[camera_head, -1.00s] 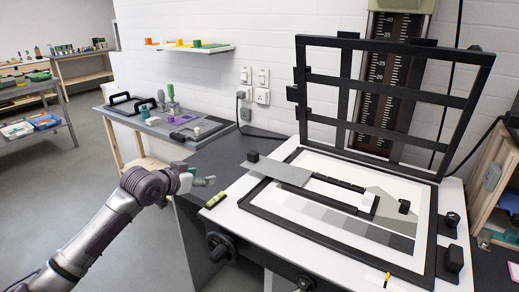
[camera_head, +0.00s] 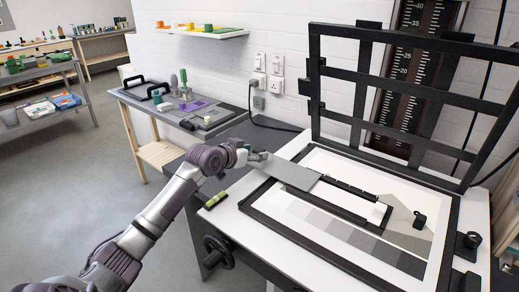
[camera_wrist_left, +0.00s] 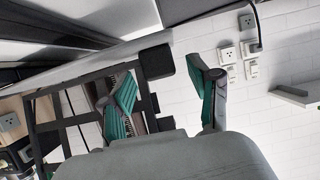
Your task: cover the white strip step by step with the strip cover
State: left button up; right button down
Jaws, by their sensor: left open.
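The strip cover (camera_head: 293,174) is a flat grey plate lying over the left end of the black-edged channel on the easel board. The white strip (camera_head: 379,213) shows as a small white patch at the channel's right end; the cover hides the channel's left end. My left gripper (camera_head: 262,156) is at the cover's left end, where the black knob stood in view before; it now hides that knob in the head view. In the left wrist view the black knob (camera_wrist_left: 157,62) lies between the two spread green-padded fingers (camera_wrist_left: 165,95), with gaps on both sides. My right gripper is not in view.
The hinged black frame (camera_head: 405,95) stands raised behind the board. A small black block (camera_head: 419,221) sits right of the channel. A green-yellow level (camera_head: 215,200) lies on the dark bench at the board's left. A side table with tools (camera_head: 190,110) stands behind my arm.

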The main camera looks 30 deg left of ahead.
pick_arm(q)
jog(key=shift+w+f, duration=0.15)
jog(key=shift+w, duration=0.5)
jog(key=shift+w+f, duration=0.15)
jog(key=shift+w, duration=0.2)
jog(key=shift+w+d+f, duration=0.1)
jog(key=shift+w+f, duration=0.15)
jog(key=shift+w, duration=0.15)
jog(key=c, duration=0.8)
grip_shut()
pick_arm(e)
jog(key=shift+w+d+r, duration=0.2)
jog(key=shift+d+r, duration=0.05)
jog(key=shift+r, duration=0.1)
